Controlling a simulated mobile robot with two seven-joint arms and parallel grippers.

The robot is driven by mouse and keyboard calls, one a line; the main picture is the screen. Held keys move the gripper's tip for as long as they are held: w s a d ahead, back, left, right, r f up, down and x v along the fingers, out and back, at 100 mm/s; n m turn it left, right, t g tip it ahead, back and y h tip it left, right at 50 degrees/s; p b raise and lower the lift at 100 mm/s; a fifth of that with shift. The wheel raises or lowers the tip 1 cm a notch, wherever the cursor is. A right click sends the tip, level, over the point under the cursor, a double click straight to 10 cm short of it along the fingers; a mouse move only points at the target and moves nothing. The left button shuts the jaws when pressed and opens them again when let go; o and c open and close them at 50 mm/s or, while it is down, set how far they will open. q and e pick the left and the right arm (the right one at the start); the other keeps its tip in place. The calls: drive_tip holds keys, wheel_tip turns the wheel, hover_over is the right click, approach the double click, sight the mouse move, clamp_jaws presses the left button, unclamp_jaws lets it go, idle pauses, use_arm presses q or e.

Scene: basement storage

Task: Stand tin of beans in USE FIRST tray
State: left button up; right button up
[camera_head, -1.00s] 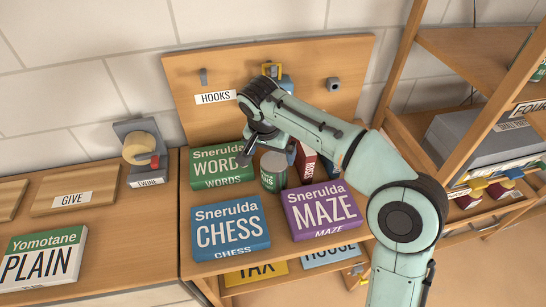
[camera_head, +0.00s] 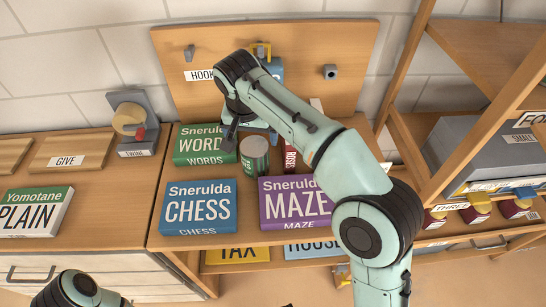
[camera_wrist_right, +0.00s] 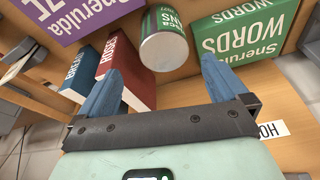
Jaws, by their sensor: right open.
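The tin of beans (camera_head: 254,157) is a green tin with a grey end, standing upright on the bench between the WORDS box and the red book. It also shows in the right wrist view (camera_wrist_right: 164,42), just beyond the fingertips. My right gripper (camera_head: 250,128) is at the tin's far side in the head view, with a dark finger to the tin's left. In the wrist view the blue fingers of this gripper (camera_wrist_right: 160,64) are apart, with nothing held between them. My left gripper is out of view. I see no tray labelled USE FIRST.
The WORDS (camera_head: 205,146), CHESS (camera_head: 198,207) and MAZE (camera_head: 297,204) boxes crowd the tin. Red (camera_wrist_right: 126,70) and blue (camera_wrist_right: 83,75) books stand beside it. A board with hooks (camera_head: 300,90) rises behind. A wooden rack (camera_head: 455,95) stands at right.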

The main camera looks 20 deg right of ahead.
sight(253, 150)
drive_tip(key=shift+a, duration=0.1)
drive_tip(key=shift+f, duration=0.35)
drive_tip(key=b+x, duration=0.1)
drive_tip(key=x, duration=0.5)
drive_tip(key=shift+w+b, duration=0.2)
drive_tip(key=shift+b, duration=0.2)
drive_tip(key=x, duration=0.4)
drive_tip(key=b+x, duration=0.1)
drive_tip(key=x, duration=0.1)
drive_tip(key=shift+w+f, duration=0.2)
drive_tip(key=shift+w, duration=0.15)
drive_tip(key=shift+r, duration=0.2)
drive_tip(key=c, duration=1.4)
